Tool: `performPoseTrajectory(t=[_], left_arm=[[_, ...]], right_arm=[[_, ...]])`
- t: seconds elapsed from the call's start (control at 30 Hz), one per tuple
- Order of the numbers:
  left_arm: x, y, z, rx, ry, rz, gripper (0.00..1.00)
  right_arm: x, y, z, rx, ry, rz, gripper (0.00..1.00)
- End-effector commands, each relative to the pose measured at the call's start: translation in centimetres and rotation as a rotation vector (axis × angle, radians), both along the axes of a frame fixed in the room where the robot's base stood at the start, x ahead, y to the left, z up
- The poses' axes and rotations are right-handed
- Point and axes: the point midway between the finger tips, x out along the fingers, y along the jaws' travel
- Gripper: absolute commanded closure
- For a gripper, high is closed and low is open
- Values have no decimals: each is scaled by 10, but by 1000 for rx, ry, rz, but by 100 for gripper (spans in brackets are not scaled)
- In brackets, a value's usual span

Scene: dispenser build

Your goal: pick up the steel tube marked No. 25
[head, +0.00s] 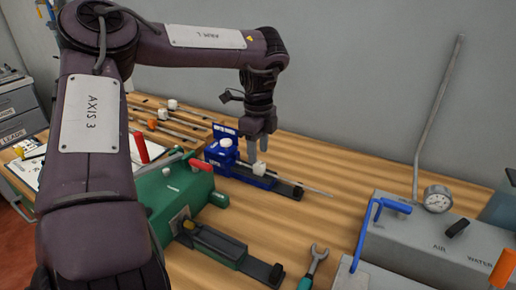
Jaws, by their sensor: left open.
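Several thin steel tubes (196,126) lie at the back left of the bench, with white and orange collars on them. Another thin steel tube (308,187) lies along the blue fixture (222,155), with a white block (259,169) near its middle, and its bare end sticks out to the right. I cannot read a No. 25 mark on any tube. My left gripper (262,143) points down, open, just above the blue fixture near the white block. I cannot tell whether it touches the block. My right gripper is out of view.
A grey box with a gauge (437,199) and a blue handle (362,232) fills the right. A wrench (313,266) lies at the front. Bare wood (330,160) lies behind the fixture.

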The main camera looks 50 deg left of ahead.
Motion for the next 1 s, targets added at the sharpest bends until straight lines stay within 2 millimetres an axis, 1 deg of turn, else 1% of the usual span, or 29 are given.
performPoseTrajectory(t=[0.03,0.1,0.2,0.3,1.0], left_arm=[[1,1,10,4,-3,1,55],[1,0,21,3,-3,2,55],[1,0,34,3,-1,1,55],[0,0,41,0,-1,1,55],[0,0,43,0,0,1,55]], right_arm=[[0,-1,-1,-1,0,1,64],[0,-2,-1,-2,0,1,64],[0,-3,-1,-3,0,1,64],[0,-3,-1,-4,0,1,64],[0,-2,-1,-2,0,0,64]])
